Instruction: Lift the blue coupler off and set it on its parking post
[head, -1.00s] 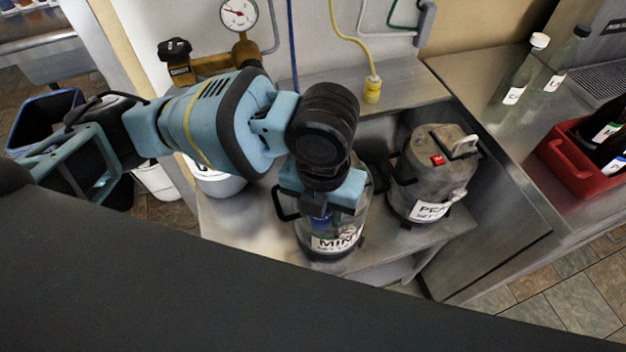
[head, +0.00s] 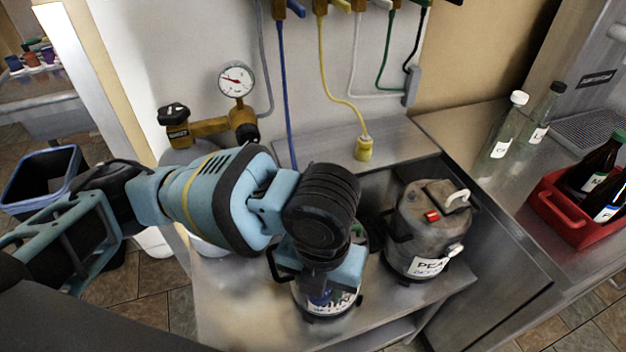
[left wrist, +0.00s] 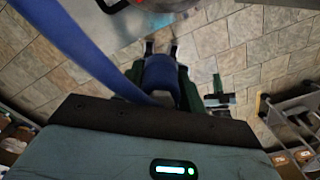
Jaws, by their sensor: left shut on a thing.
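The black wrist and fingers cover much of the coupler and the keg's top, so I cannot tell whether the two touch. In the left wrist view the blue coupler (left wrist: 160,76) sits between the fingers, with floor tiles around it and a thick blue hose at left. The blue hose (head: 284,95) also hangs from the wall in the head view. I cannot make out the blue parking post. My right gripper is not in view.
A grey keg (head: 408,212) labelled PEA stands right of the clear one. A yellow coupler (head: 364,150) stands on the rear ledge. A brass regulator with gauge (head: 236,82) is behind my arm. A red crate (head: 562,217) of bottles is on the right counter.

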